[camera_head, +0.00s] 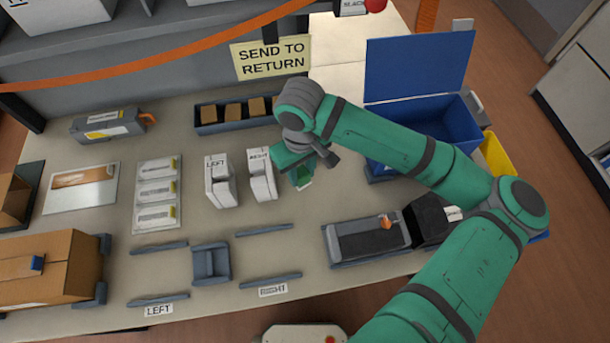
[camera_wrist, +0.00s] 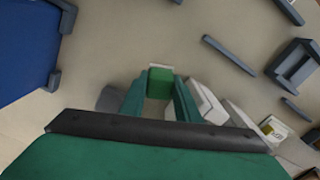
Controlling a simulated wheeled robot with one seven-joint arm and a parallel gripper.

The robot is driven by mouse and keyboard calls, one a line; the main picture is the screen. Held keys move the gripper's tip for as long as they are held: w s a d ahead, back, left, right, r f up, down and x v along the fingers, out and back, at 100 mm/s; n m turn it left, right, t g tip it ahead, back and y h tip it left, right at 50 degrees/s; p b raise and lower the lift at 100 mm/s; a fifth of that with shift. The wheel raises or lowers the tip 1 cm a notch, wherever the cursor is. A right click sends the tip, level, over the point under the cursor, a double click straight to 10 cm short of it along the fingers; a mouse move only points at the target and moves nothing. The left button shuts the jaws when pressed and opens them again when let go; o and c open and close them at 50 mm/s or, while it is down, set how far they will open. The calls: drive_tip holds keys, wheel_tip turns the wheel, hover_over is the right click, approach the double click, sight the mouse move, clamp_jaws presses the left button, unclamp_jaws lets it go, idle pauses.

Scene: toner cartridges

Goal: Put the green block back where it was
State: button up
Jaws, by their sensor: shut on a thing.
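Bare table shows around the block there. I cannot tell whether the block touches the table.
The white LEFT box (camera_head: 218,182) and RIGHT box (camera_head: 261,175) stand close left of my gripper. A dark tray (camera_head: 207,127) with brown blocks lies behind. An open blue bin (camera_head: 376,158) is to the right. A grey cradle (camera_head: 211,264) and rails are in front.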

sight(306, 168)
drive_tip(key=shift+w+d+f, duration=0.3)
drive_tip(key=shift+d+f, duration=0.2)
drive_tip(key=shift+f, duration=0.05)
drive_tip(key=shift+w+f, duration=0.3)
drive_tip(key=shift+f, duration=1.7)
drive_tip(key=shift+d+f, duration=0.1)
drive_tip(key=o, duration=1.1)
wheel_tip(306, 168, up, 12)
drive_tip(key=shift+r, duration=0.1)
